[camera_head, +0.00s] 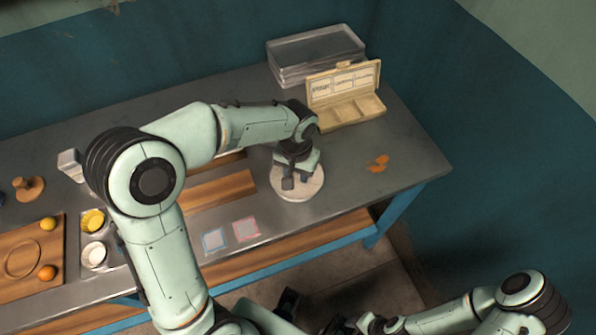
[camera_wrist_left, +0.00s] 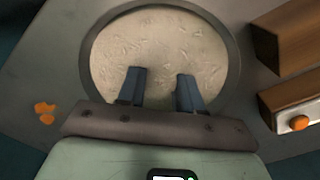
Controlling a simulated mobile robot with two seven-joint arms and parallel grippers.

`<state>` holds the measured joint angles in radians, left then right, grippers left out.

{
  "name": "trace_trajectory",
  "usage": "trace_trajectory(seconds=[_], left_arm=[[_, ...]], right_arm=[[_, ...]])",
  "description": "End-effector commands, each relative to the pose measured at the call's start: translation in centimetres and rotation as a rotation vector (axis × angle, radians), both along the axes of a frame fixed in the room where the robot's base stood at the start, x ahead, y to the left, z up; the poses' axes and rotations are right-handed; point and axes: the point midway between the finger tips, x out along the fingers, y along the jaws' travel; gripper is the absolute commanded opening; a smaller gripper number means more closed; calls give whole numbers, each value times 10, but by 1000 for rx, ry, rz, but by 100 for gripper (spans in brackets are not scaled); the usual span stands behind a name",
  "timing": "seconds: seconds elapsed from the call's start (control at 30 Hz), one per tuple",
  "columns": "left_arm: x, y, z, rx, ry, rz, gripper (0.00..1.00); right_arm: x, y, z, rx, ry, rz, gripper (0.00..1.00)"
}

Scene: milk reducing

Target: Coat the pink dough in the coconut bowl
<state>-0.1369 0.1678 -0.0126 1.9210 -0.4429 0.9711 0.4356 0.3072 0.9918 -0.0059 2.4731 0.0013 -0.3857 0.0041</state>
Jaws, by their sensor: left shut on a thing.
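The coconut bowl (camera_head: 297,190) is a round bowl filled with pale flakes, at the right part of the table. In the left wrist view its flake-filled inside (camera_wrist_left: 160,38) fills the upper middle. My left gripper (camera_head: 295,183) points down over the bowl, and its two dark fingers (camera_wrist_left: 159,88) stand apart at the flakes. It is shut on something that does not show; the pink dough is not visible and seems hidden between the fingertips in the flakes. My right gripper (camera_head: 352,325) is at the bottom edge, away from the table, and its jaws are unclear.
A cream partitioned box (camera_head: 345,112) with its lid up and clear stacked trays (camera_head: 315,55) stand behind the bowl. Orange pieces (camera_head: 378,163) lie to its right. Blue (camera_head: 214,239) and pink (camera_head: 246,228) squares lie in front. Cups and a wooden board (camera_head: 18,285) are at left.

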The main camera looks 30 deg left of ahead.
Motion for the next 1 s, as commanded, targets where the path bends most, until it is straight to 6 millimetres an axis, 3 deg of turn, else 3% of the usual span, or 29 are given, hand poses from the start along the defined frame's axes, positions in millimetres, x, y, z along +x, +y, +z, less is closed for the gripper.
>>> trace_trajectory(seconds=[0.47,1.0], left_arm=[[-2,-2,4,0,0,0,6],[-2,-2,36,0,-1,-1,6]], right_arm=[[1,0,2,0,-1,0,43],[12,0,26,-1,-14,0,43]])
